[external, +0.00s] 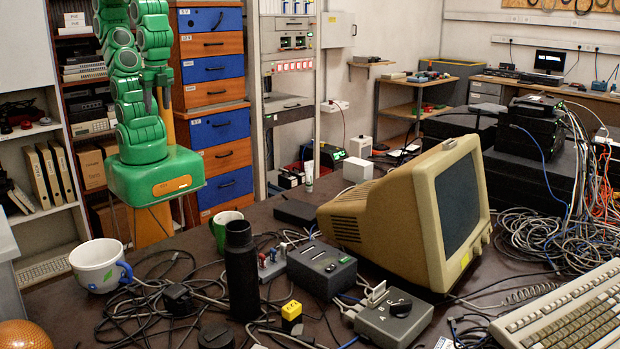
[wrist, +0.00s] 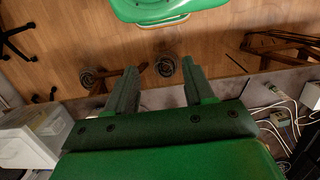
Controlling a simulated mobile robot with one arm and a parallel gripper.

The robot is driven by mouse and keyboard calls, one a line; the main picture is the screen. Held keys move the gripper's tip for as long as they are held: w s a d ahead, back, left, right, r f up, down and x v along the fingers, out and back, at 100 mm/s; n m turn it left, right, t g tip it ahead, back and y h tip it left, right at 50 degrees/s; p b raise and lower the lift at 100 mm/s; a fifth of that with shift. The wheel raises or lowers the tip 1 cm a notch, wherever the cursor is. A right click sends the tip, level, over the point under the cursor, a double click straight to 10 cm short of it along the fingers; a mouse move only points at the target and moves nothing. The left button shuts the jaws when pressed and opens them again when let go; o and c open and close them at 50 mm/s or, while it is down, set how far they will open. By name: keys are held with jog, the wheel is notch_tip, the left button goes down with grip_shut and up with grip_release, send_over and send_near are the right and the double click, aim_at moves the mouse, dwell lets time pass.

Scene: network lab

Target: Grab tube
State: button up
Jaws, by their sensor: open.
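A small pale upright item (external: 309,177), possibly the tube, stands at the back edge of the dark table in the external view, left of a white box. It is too small to identify for certain. My gripper (wrist: 158,78) shows in the wrist view with its two fingers apart and nothing between them. Wooden floor and my green base lie beyond the fingers. No tube shows in the wrist view. In the external view my green arm is folded up at the upper left, away from the table items, and I cannot make out the gripper there.
The table (external: 285,212) is crowded: a beige monitor (external: 390,215), a black bottle (external: 241,270), a white mug (external: 99,266), a green mug (external: 226,230), a keyboard (external: 565,315) and tangled cables. Blue and orange drawers (external: 222,130) stand behind. A white object (wrist: 35,140) is at lower left in the wrist view.

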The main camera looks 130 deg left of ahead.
jog(key=w+a+f+g+y, duration=0.1)
jog(key=w+a+f+y, duration=0.1)
jog(key=a, duration=0.4)
jog(key=w+a+f+g+y, duration=0.1)
jog(key=a+y, duration=0.1)
jog(key=a, duration=0.4)
jog(key=m+t+y, duration=0.5)
jog(key=m+y, duration=0.6)
jog(key=m, duration=0.5)
send_over(309, 176)
jog(key=s+d, duration=0.3)
jog(key=d, duration=0.1)
notch_tip(309, 176, down, 16)
jog(key=f+m, duration=0.1)
jog(key=f, duration=0.2)
jog(key=w+f+m+h, duration=0.1)
jog(key=f, duration=0.1)
jog(key=f+m+t, duration=0.1)
jog(key=f, duration=0.2)
jog(key=shift+w+d+f+m+h, duration=0.2)
jog(key=shift+d+f+m+h, duration=0.1)
jog(key=shift+d+m, duration=0.1)
jog(key=shift+x, duration=3.9)
jog(key=shift+r, duration=0.15)
